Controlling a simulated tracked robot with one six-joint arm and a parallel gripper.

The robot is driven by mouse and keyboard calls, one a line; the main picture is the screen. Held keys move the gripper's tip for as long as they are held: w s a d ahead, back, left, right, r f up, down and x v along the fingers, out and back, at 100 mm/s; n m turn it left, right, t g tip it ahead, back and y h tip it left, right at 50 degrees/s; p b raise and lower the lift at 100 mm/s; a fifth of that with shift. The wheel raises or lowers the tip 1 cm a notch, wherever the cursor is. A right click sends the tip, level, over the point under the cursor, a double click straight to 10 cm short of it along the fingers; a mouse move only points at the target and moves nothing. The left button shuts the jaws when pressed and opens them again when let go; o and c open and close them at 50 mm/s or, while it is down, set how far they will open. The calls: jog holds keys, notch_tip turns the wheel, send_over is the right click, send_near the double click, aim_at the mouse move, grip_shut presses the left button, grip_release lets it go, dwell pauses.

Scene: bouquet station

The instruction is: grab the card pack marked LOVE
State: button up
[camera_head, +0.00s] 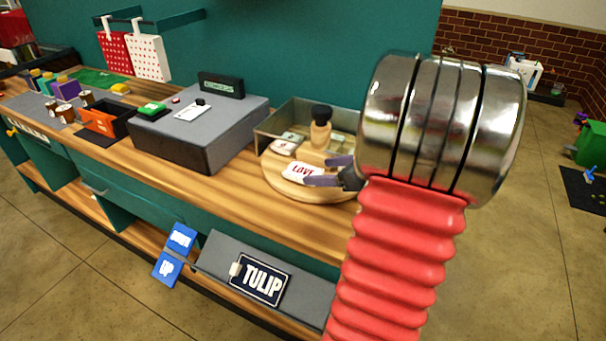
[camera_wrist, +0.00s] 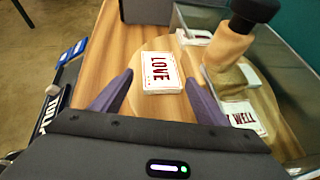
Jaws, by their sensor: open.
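The LOVE card pack (camera_wrist: 161,72) is a white block with dark red lettering. In the wrist view it lies between and just ahead of the two purple fingers of my gripper (camera_wrist: 156,95), which are open and apart from it. In the head view the LOVE pack (camera_head: 301,171) rests on the round wooden board (camera_head: 283,187) at the counter's edge. My gripper (camera_head: 328,170) has its fingers around the pack's right part there, and my arm hides the board's right side.
A wooden stamp with a black knob (camera_head: 320,128) stands behind the pack, near a glass-walled tray (camera_head: 262,139). Another pack, marked WELL (camera_wrist: 243,117), lies right of my gripper. A grey box (camera_head: 207,135) stands to the left. A TULIP sign (camera_head: 261,283) hangs below the counter.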

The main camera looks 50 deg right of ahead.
aim_at(305, 171)
jog(key=shift+x, duration=2.75)
jog(key=c, duration=0.9)
